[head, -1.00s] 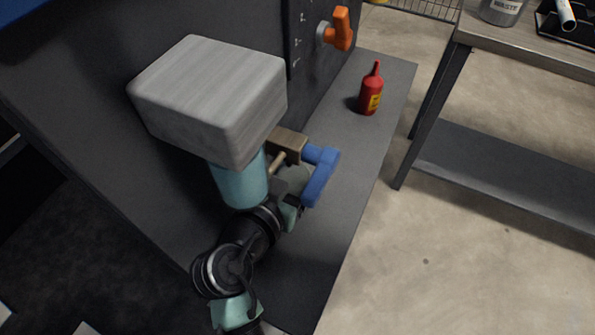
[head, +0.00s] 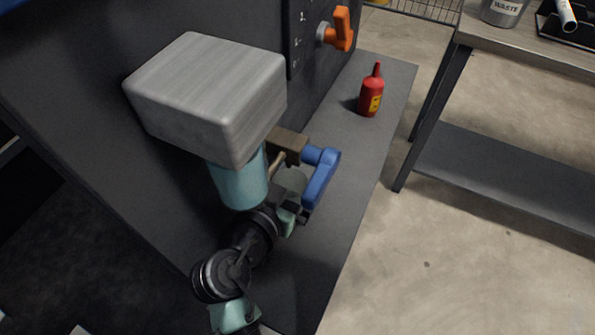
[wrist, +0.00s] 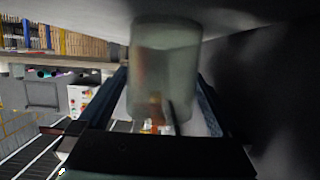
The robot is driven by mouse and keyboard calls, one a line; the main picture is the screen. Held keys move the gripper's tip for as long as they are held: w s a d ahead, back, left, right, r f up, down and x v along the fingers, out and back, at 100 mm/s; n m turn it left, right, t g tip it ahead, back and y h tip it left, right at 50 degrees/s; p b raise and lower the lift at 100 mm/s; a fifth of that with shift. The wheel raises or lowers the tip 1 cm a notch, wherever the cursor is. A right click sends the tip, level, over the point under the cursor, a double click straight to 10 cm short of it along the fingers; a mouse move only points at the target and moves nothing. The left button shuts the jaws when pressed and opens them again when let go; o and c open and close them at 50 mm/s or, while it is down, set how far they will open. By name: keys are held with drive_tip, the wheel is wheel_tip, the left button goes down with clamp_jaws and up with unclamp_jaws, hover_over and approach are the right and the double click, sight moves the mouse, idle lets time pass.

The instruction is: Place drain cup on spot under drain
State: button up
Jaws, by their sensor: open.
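The drain cup, translucent grey-green, shows in the head view (head: 291,181) below the brass drain valve (head: 287,143) with the blue handle (head: 320,178). It is partly hidden by the valve and my gripper. My gripper (head: 287,203) is at the near side of the cup, low over the grey ledge. In the wrist view the cup (wrist: 165,70) stands upright in front of my gripper (wrist: 165,105), between its two spread fingers. The spot under the drain is hidden, and I cannot tell whether the cup's base touches the ledge.
A grey block (head: 205,95) with a teal cylinder (head: 238,182) under it overhangs my wrist. The dark machine wall is at left. A red bottle (head: 371,92) stands farther along the ledge (head: 345,205), below an orange handle (head: 341,30). A workbench (head: 530,40) is at right.

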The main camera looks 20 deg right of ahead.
drive_tip(key=v, duration=0.7)
drive_tip(key=shift+s+a+r+p, duration=0.2)
drive_tip(key=shift+p, duration=0.2)
